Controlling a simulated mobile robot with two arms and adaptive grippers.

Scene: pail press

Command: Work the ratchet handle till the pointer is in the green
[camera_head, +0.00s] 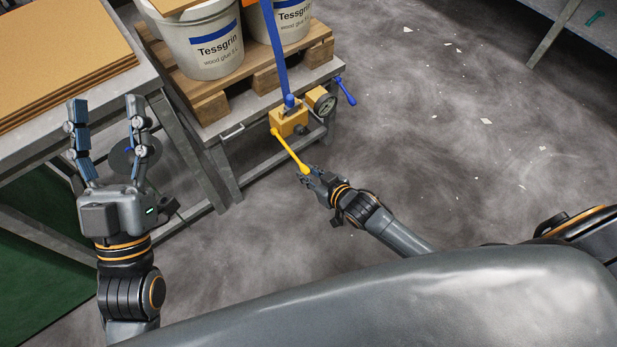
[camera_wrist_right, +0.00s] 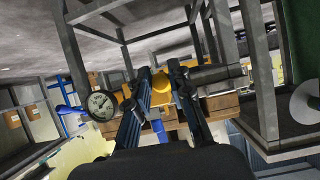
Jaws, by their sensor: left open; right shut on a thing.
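The yellow ratchet handle (camera_head: 291,153) slants down from a yellow pump block (camera_head: 289,121) on the front edge of the press table. My right gripper (camera_head: 309,175) is shut on the handle's lower end; the handle's yellow end (camera_wrist_right: 161,84) shows between the fingers in the right wrist view. The round gauge (camera_head: 324,103) sits right of the block; it also shows in the right wrist view (camera_wrist_right: 101,105), with a pale dial. Its pointer and any green zone are too small to read. My left gripper (camera_head: 106,104) is open and empty, by the left bench.
White glue pails (camera_head: 205,50) stand on a wooden pallet (camera_head: 258,66) on the press table. A blue post (camera_head: 275,50) rises behind the block, and a blue lever (camera_head: 345,91) sticks out right of the gauge. Boards (camera_head: 60,55) lie on the left bench. The floor at right is open.

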